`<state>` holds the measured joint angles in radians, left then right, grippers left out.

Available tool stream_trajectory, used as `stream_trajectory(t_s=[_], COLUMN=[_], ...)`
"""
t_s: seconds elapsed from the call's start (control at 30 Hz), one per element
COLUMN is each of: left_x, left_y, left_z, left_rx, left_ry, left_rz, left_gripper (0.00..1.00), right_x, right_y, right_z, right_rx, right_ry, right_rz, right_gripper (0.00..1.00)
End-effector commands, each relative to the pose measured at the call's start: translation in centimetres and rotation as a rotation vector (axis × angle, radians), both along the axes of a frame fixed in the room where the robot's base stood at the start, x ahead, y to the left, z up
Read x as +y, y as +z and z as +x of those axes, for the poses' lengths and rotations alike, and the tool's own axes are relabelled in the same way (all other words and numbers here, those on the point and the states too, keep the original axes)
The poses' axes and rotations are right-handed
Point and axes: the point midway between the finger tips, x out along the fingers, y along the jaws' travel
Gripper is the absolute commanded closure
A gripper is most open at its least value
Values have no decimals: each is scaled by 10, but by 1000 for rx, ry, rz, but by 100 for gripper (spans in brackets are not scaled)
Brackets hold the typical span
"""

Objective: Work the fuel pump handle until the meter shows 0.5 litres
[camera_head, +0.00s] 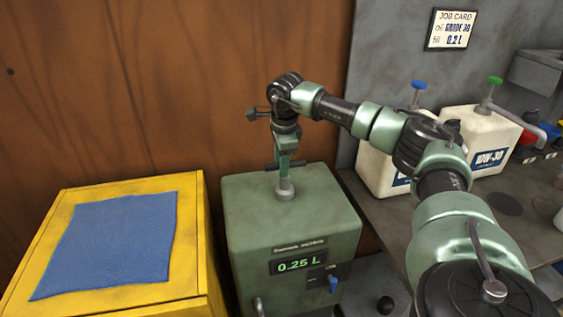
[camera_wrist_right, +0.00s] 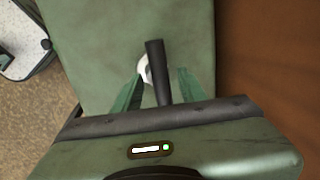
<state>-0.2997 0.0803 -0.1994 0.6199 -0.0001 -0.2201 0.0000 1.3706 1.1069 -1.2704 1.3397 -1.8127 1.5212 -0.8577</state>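The fuel pump is a green box (camera_head: 290,220) standing on the floor or a low surface, with a meter (camera_head: 298,264) on its front reading 0.25 L. A dark pump handle (camera_wrist_right: 155,70) rises on top of it; in the head view its dark bar (camera_head: 300,164) shows above a pale round base (camera_head: 285,189). My right gripper (camera_head: 285,158) points down over the pump top. In the right wrist view its green fingers (camera_wrist_right: 160,82) stand apart on either side of the handle, with visible gaps. My left gripper is not in view.
A yellow box (camera_head: 190,240) with a blue cloth (camera_head: 115,240) stands left of the pump. White jugs (camera_head: 482,128) stand on the grey bench (camera_head: 510,215) at the right. A job card (camera_head: 451,29) hangs on the wall. A wooden wall (camera_head: 170,90) is close behind the pump.

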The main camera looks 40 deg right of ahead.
Motion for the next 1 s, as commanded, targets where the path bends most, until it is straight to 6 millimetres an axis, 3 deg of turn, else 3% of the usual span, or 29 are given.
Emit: stream_trajectory(t_s=[0.17, 0.53, 1.0], left_x=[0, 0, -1], left_y=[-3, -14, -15], left_z=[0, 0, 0], left_rx=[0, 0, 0], left_ry=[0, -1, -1], left_rz=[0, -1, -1], left_gripper=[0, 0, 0], right_x=[1, 7, 8], right_y=[11, 67, 76], right_z=[0, -10, -12], right_rx=[-5, -2, 1], right_ry=[0, 1, 1], right_rz=[1, 1, 0], right_gripper=[59, 59, 59])
